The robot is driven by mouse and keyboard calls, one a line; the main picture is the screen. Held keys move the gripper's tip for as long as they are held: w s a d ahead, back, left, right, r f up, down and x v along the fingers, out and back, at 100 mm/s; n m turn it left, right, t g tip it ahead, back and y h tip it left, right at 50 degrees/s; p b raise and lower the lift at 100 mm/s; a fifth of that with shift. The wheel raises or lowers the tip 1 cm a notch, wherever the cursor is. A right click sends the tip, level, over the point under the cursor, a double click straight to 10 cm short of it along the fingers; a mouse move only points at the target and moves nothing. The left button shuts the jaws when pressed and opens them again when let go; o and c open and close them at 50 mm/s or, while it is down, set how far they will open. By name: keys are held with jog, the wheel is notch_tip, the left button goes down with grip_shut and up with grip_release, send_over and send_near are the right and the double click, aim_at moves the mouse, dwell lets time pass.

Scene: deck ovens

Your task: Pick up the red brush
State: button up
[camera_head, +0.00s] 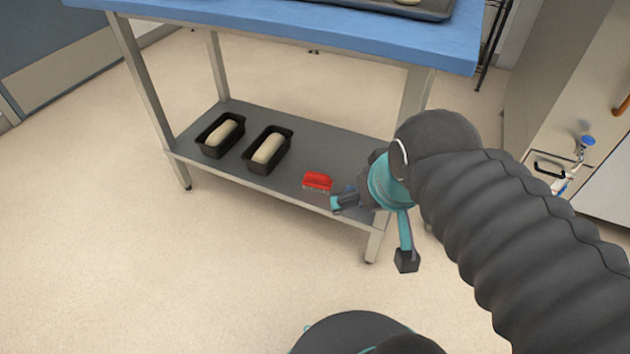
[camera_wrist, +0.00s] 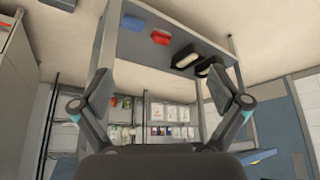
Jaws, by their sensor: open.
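The red brush (camera_head: 317,181) lies on the grey lower shelf (camera_head: 335,141) of a blue-topped table, near the shelf's front edge. It also shows in the wrist view (camera_wrist: 160,38), near the top, above the space between my fingers. My gripper (camera_head: 373,230) is open and empty, with its fingers spread wide. It is just right of the brush in the head view, apart from it as far as I can tell. In the wrist view both fingers of the gripper (camera_wrist: 160,102) show, with nothing between them.
Two black tins with pale dough (camera_head: 220,134) (camera_head: 268,150) stand on the shelf left of the brush. A blue item (camera_wrist: 132,22) lies beside the brush. The blue tabletop (camera_head: 300,30) overhangs the shelf, and a table leg (camera_head: 377,238) stands near my gripper. The floor in front is clear.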

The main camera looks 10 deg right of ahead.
jog(key=shift+f, duration=0.3)
jog(key=shift+c, duration=0.8)
jog(key=n+g+b, duration=0.6)
jog(key=n+b, duration=0.1)
jog(key=n, duration=0.5)
send_over(316, 180)
jog(key=w, duration=0.2)
notch_tip(316, 180, down, 25)
jog(key=shift+s+f, duration=0.25)
jog(key=shift+f, duration=0.1)
jog(key=f+b, duration=0.1)
jog(key=f, duration=1.2)
jog(key=shift+d+b, duration=0.2)
jog(key=shift+b, duration=0.2)
jog(key=c, duration=1.5)
jog(key=shift+o, duration=0.2)
notch_tip(316, 180, up, 10)
jog(key=shift+p, duration=0.75)
